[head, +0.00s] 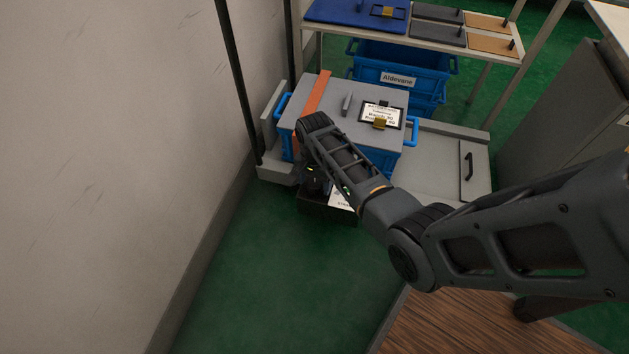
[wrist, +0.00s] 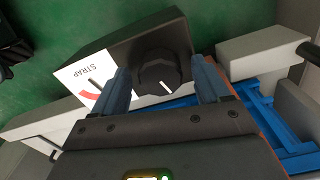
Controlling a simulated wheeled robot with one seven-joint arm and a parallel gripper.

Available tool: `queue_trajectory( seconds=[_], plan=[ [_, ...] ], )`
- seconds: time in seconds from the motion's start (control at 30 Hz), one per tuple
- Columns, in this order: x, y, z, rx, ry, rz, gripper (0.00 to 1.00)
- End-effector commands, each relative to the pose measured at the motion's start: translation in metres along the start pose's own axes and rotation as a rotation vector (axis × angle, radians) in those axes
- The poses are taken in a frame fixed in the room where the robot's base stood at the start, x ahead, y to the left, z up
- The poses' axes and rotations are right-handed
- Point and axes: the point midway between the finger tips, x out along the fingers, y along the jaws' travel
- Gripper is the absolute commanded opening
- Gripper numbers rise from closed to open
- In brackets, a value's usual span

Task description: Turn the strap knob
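The strap knob (wrist: 163,76) is a dark, ridged dial with a white pointer line, on a black box (wrist: 122,42). Beside it is a white label (wrist: 88,78) reading STRAP, with a red mark. In the wrist view my gripper (wrist: 160,88) is open, its two blue-grey fingers on either side of the knob. I cannot tell whether they touch it. In the head view my arm hides the gripper and the knob; part of the black box (head: 325,208) and the label (head: 341,200) show below the arm.
A blue crate with a grey lid (head: 335,85) and an orange strap (head: 318,92) stands behind the box on a grey platform (head: 445,165). A shelf (head: 455,48) and stacked blue crates (head: 400,60) are behind. A wall (head: 110,130) is close on the left. Green floor in front is clear.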

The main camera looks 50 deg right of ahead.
Motion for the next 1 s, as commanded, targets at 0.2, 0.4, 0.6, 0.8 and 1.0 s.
queue_trajectory(
  seconds=[0.2,0.4,0.6,0.8,1.0],
  plan=[
    [0.0000,0.0001,0.0000,0.000,0.000,0.000,0.54],
    [0.0000,0.0001,0.0001,0.000,0.000,0.000,0.35],
    [0.0000,0.0001,0.0001,0.000,0.000,0.000,0.20],
    [-0.0008,0.0002,0.0002,-0.021,0.000,0.000,0.20],
    [-0.0025,0.0003,0.0001,-0.106,0.000,0.000,0.20]
  ],
)
